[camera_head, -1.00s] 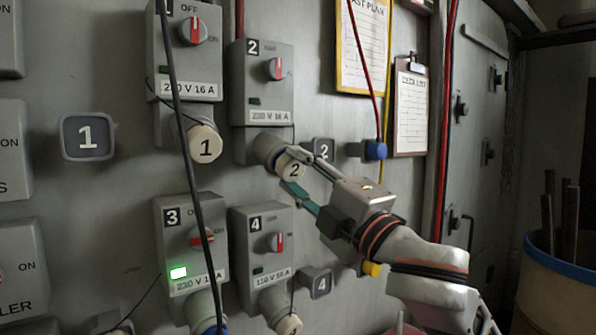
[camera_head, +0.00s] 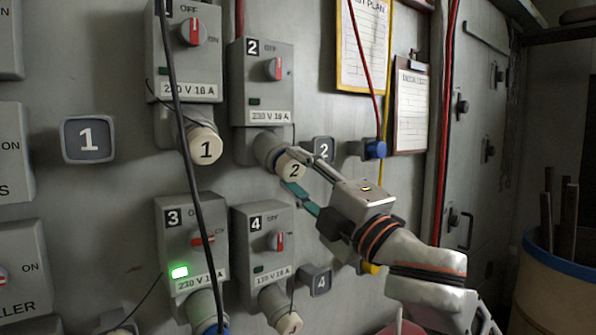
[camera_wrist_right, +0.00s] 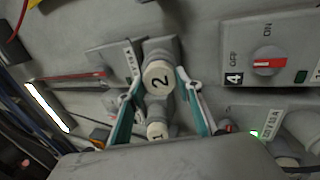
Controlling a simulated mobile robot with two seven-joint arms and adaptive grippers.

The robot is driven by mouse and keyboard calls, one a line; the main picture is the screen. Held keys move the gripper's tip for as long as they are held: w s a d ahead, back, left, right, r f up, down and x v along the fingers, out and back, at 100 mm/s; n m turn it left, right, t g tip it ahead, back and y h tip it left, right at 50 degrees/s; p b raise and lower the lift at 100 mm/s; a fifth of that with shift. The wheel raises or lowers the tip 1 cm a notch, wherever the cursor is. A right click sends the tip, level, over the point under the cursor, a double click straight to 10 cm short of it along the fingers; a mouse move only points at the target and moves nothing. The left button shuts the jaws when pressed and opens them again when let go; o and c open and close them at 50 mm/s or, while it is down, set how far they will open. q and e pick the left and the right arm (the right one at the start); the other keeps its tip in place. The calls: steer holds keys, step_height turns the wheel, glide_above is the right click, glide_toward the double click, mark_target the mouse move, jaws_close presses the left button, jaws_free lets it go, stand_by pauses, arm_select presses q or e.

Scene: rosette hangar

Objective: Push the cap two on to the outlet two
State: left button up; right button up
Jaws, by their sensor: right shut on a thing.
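Cap two (camera_head: 291,171) is a cream round cap marked 2. It sits at the mouth of outlet two (camera_head: 264,144), the grey socket below switch box 2 (camera_head: 263,83). A blue ring shows around the socket just behind the cap; I cannot tell how far on the cap is. My right gripper (camera_head: 297,172) is shut on the cap, one finger above and one below. In the right wrist view the cap (camera_wrist_right: 158,77) is between the two fingertips, with the grey outlet (camera_wrist_right: 160,47) right behind it. My left gripper is not in view.
A black cable (camera_head: 186,150) hangs in front of boxes 1 and 3. Cap one (camera_head: 205,148) and cap four (camera_head: 289,323) are close by. Box 3 has a lit green lamp (camera_head: 180,272). A blue-rimmed barrel (camera_head: 560,262) stands far right.

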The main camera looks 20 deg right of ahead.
steer(key=shift+w+a+r, duration=0.15)
steer(key=shift+w, duration=0.2)
steer(key=o, duration=1.5)
steer(key=shift+o, duration=0.2)
